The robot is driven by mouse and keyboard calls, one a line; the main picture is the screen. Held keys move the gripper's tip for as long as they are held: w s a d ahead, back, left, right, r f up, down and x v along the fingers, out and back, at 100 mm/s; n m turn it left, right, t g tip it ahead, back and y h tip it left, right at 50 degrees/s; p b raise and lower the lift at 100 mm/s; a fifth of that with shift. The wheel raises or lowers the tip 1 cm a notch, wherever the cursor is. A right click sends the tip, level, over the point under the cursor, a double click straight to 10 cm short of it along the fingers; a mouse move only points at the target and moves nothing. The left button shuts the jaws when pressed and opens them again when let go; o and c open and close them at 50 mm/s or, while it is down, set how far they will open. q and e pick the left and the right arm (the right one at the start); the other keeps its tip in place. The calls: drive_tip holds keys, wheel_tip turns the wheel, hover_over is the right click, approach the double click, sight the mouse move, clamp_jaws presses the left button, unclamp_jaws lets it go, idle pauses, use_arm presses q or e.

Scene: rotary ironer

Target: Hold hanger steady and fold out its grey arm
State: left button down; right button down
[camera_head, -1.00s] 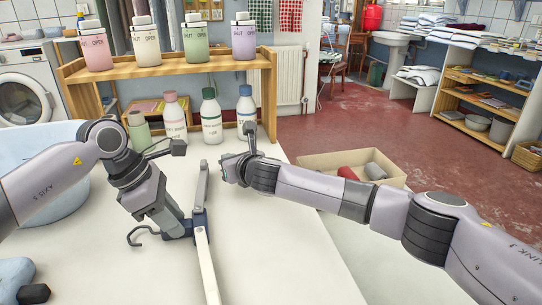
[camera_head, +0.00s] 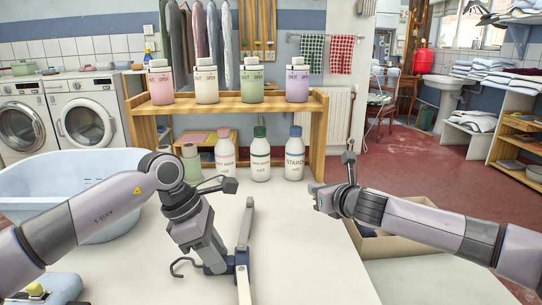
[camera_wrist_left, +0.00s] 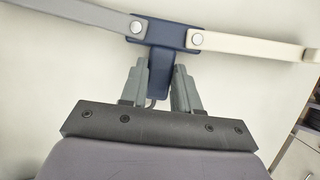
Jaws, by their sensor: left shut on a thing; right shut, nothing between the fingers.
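The hanger has a dark blue hub (camera_head: 238,263), a dark hook (camera_head: 180,264), a grey arm (camera_head: 247,222) and a white arm (camera_head: 243,289). In the head view the grey arm points away from me and the white arm towards me. In the left wrist view the grey arm (camera_wrist_left: 75,18) and white arm (camera_wrist_left: 250,46) spread to opposite sides of the hub (camera_wrist_left: 165,38). My left gripper (camera_wrist_left: 158,75) is shut on the hub's stem; it also shows in the head view (camera_head: 215,264). My right gripper (camera_head: 324,201) is shut and empty, right of the grey arm and apart from it; its fingers are hardly visible.
Several bottles (camera_head: 260,160) stand at the table's back, before a wooden shelf (camera_head: 220,108) holding more bottles. A pale blue tub (camera_head: 50,180) is at the left. A cardboard box (camera_head: 405,243) lies behind my right arm. The white table (camera_head: 310,270) is clear right of the hanger.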

use_arm(q)
drive_tip(key=c, duration=0.7)
unclamp_jaws()
drive_tip(key=shift+c, duration=0.2)
